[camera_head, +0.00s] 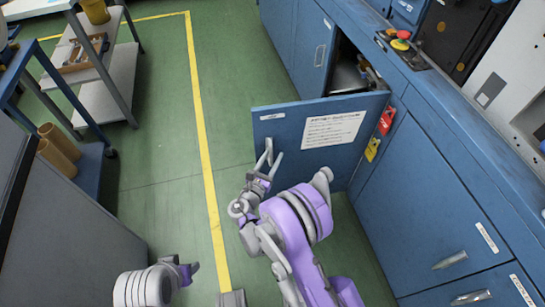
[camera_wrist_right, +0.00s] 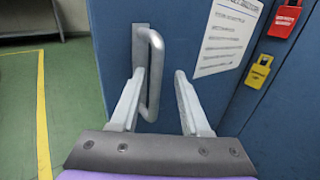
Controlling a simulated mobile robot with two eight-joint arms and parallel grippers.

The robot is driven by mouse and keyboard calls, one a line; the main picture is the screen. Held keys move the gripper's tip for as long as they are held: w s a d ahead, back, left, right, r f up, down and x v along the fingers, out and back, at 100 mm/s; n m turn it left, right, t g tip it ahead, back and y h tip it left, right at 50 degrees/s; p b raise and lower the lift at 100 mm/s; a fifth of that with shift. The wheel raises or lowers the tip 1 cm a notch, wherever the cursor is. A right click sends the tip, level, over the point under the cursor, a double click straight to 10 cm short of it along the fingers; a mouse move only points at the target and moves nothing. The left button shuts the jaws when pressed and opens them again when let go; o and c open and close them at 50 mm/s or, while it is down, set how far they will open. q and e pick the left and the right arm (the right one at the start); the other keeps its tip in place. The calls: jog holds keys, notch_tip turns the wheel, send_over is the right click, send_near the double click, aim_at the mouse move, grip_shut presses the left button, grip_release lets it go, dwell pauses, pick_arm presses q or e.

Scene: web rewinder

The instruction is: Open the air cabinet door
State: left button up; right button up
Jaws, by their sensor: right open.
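The blue air cabinet door (camera_head: 290,135) stands swung out from the cabinet, with a white instruction sheet on its face. The opening behind it shows a dark interior with some fittings. The silver bar handle (camera_wrist_right: 154,75) is upright on the door near its free edge. My right gripper (camera_head: 270,163) is at the handle, fingers spread. In the right wrist view, the handle is between the fingers of my right gripper (camera_wrist_right: 160,85), closer to the left finger; whether they touch is unclear.
Red and yellow tags (camera_head: 386,120) hang on the cabinet beside the opening. A red button (camera_head: 402,39) is on the counter above. Shelving carts (camera_head: 105,80) stand at the left. Green floor (camera_head: 165,130) with a yellow line is clear between.

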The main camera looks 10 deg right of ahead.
jog(key=p+v, duration=0.1)
jog(key=v, duration=0.9)
jog(key=shift+s+a+p, duration=0.15)
jog(key=shift+s+p, duration=0.15)
jog(key=shift+s, duration=0.05)
